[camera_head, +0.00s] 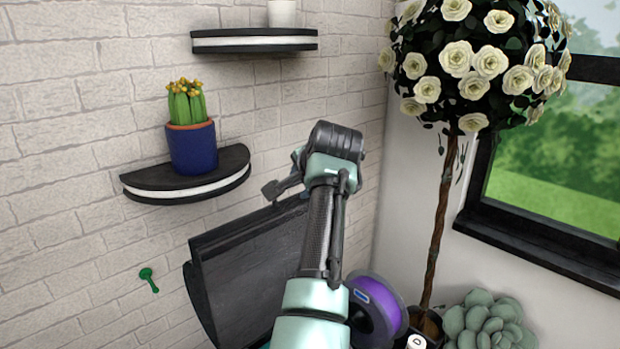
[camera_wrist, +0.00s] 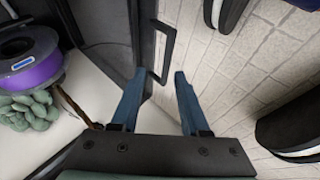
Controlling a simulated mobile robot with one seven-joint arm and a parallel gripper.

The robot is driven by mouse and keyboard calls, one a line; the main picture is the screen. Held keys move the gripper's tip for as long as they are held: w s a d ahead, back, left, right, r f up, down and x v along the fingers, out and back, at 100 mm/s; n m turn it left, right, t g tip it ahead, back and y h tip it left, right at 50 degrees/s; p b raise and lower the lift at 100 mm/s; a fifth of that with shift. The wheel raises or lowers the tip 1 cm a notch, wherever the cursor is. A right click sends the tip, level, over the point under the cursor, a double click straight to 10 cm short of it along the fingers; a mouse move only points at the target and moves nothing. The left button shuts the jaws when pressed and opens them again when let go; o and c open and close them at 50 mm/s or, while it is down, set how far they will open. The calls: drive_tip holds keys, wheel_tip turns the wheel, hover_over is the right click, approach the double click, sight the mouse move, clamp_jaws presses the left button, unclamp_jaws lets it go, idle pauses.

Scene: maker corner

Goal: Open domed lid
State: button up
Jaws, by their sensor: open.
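The dark grey lid (camera_head: 245,265) stands in front of the brick wall in the head view, partly hidden behind my arm. In the wrist view its dark panel (camera_wrist: 100,35) fills the upper left, with a black bar handle (camera_wrist: 171,45) along its right side. My gripper (camera_wrist: 160,73) is open, with two blue fingers spread apart. The handle's lower end appears in the gap between the fingertips, with nothing clearly held; I cannot tell whether it touches a finger. In the head view the fingers are mostly hidden by my wrist.
A half-round shelf (camera_head: 140,189) with a cactus in a blue pot (camera_head: 192,150) is left of my wrist; another shelf (camera_head: 255,41) is above. A purple spool (camera_head: 380,307), green succulent (camera_head: 487,320) and rose tree (camera_head: 445,215) stand right. A green object (camera_head: 148,279) is on the wall.

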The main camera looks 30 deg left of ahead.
drive_tip(key=b+v, duration=0.3)
drive_tip(key=v, duration=0.5)
drive_tip(key=shift+r, duration=0.25)
drive_tip(key=shift+d, duration=0.1)
drive_tip(key=s+d+r+n+t+h+b, duration=0.1)
drive_tip(key=d+r+n+t, duration=0.1)
drive_tip(key=d+r+t, duration=0.45)
drive_tip(key=s+d+r+n+t+h+b, duration=0.15)
drive_tip(key=d+t, duration=0.25)
drive_tip(key=d, duration=0.5)
drive_tip(key=s+d+r+n+t+h, duration=0.1)
drive_tip(key=s+d+r+t, duration=0.2)
drive_tip(key=s, duration=0.4)
drive_tip(key=s+d+r+t+h, duration=0.2)
drive_tip(key=s+d+r+t, duration=0.1)
drive_tip(key=s, duration=0.4)
drive_tip(key=s+d+r+n+t+h+b, duration=0.1)
drive_tip(key=s+d+r+t, duration=0.2)
drive_tip(key=s, duration=0.4)
drive_tip(key=shift+s+d+n+h, duration=0.3)
drive_tip(key=shift+d+n+h, duration=0.05)
drive_tip(key=shift+d, duration=0.2)
